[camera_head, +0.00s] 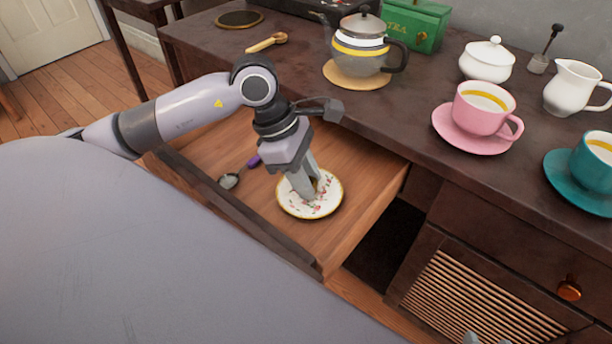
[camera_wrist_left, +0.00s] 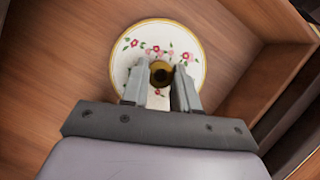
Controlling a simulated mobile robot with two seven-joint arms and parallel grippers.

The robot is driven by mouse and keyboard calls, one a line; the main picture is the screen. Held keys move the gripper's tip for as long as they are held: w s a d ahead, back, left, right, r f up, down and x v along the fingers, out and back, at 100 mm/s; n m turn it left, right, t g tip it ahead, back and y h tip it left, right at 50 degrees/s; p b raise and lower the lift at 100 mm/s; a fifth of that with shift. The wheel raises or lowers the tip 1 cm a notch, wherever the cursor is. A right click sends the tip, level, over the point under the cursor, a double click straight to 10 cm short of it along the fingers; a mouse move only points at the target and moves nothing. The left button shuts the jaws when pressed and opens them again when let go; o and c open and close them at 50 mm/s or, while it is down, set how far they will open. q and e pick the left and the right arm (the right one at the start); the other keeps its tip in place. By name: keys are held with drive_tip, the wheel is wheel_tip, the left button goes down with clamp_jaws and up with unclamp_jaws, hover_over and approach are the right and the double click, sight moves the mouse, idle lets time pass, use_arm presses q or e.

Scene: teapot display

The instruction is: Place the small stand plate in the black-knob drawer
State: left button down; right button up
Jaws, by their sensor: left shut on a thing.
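The small stand plate (camera_head: 312,208) is white with red flowers and a gold rim. It is inside the open wooden drawer (camera_head: 225,148), at or just above the floor; I cannot tell if it touches. The drawer's knob is hidden. My left gripper (camera_head: 307,190) reaches down into the drawer and is shut on the plate's gold middle piece. In the left wrist view the plate (camera_wrist_left: 133,65) lies beyond the fingertips (camera_wrist_left: 161,78), around the gold piece. A small grey part at the bottom edge of the head view may be my right gripper (camera_head: 472,339); its jaws cannot be made out.
A spoon with a purple handle (camera_head: 240,172) lies in the drawer, left of the plate. The tabletop holds a teapot (camera_head: 355,52), a pink cup (camera_head: 482,108), a teal cup (camera_head: 592,160) and a white pot (camera_head: 487,60). A closed drawer has a copper knob (camera_head: 569,290).

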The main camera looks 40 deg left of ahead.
use_arm(q)
drive_tip(key=shift+f, duration=0.2)
drive_tip(key=c, duration=0.8)
unclamp_jaws()
drive_tip(key=shift+c, duration=0.2)
drive_tip(key=shift+r, duration=0.1)
use_arm(e)
drive_tip(key=shift+w+a, duration=0.1)
drive_tip(key=shift+w, duration=0.05)
drive_tip(key=shift+r, duration=0.1)
use_arm(q)
drive_tip(key=shift+r, duration=0.25)
drive_tip(key=p+v, duration=0.2)
drive_tip(key=v, duration=0.9)
drive_tip(key=shift+a+r+p, duration=0.25)
drive_tip(key=shift+r+p, duration=0.1)
use_arm(e)
drive_tip(key=shift+s+d+f+h, duration=0.15)
drive_tip(key=shift+s+d+h, duration=0.15)
drive_tip(key=shift+d, duration=0.3)
drive_tip(key=shift+s+d+f+h, duration=0.2)
drive_tip(key=shift+s+d, duration=0.1)
drive_tip(key=shift+d, duration=0.3)
drive_tip(key=shift+a, duration=0.1)
